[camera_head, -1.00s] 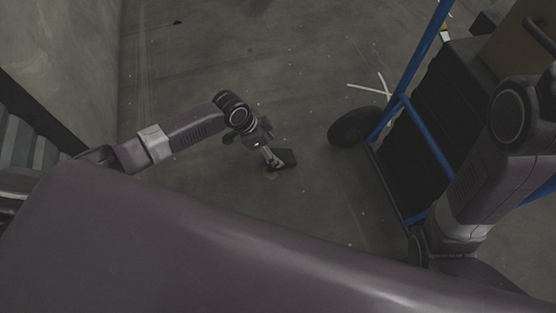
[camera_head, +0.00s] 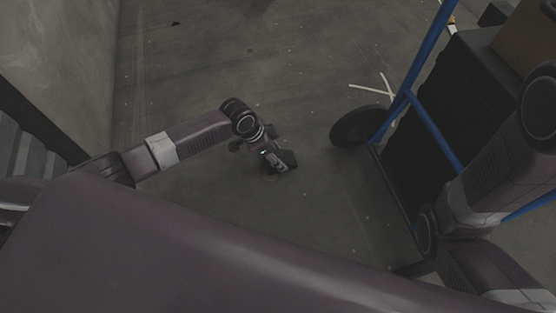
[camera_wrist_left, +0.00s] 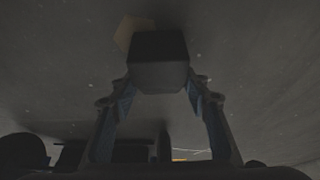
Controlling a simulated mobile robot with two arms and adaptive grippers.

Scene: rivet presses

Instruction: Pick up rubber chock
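The rubber chock (camera_head: 289,159) is a small dark block in the middle of the head view. In the left wrist view the chock (camera_wrist_left: 159,60) sits between the fingertips, with a finger against each side. My left gripper (camera_head: 281,162) is shut on it, and its fingers also show in the left wrist view (camera_wrist_left: 160,88). The chock looks held above the grey floor, though the height is hard to judge. My right arm shows at the right of the head view; its gripper is out of view.
A blue-framed cart (camera_head: 430,130) with a dark wheel (camera_head: 357,127) and dark load stands right of the chock. White tape marks (camera_head: 376,88) lie on the floor behind. A small tan patch (camera_wrist_left: 131,29) is on the floor by the chock. Floor behind the gripper is clear.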

